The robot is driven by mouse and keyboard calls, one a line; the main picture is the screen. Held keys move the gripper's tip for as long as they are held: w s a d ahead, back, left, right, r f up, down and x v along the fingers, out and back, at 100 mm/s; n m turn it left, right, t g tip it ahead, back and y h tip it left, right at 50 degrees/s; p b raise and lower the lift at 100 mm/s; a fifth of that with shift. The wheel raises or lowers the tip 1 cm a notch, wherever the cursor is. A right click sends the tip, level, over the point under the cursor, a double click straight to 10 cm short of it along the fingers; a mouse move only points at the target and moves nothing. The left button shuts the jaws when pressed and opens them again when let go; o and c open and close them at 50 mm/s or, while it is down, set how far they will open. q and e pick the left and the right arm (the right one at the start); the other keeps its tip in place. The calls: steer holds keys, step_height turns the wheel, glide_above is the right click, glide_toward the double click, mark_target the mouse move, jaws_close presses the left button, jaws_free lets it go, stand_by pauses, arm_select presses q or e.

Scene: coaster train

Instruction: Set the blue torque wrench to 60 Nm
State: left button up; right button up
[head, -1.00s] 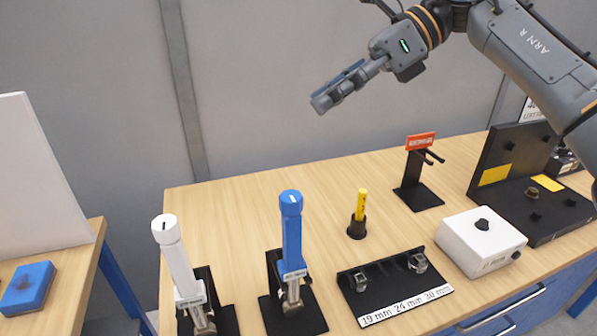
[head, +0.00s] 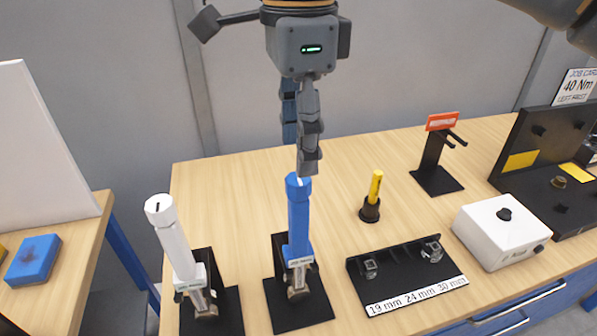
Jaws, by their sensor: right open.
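The blue torque wrench (head: 299,222) stands upright in a black stand (head: 313,310) on the wooden table, its knob end up. My right gripper (head: 303,160) points down directly above the blue knob, its fingertips close to or at the knob's top. It is open, with nothing held between the fingers; whether it touches the knob cannot be told. A white torque wrench (head: 174,240) stands in its own black stand to the left. The scale markings are too small to read. My left gripper is not in view.
A socket rack (head: 390,271) labelled 19 mm, 24 mm and 30 mm lies right of the blue wrench. Beyond are a yellow marker (head: 375,186) in a holder, a black stand with a red sign (head: 442,121), a white box (head: 490,238), and a job card (head: 578,86) reading 40 Nm.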

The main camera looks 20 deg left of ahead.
mark_target(298, 186)
step_height(298, 186, down, 4)
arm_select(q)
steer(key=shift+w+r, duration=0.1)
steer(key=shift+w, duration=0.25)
arm_select(e)
steer(key=shift+f, duration=0.5)
jaws_close()
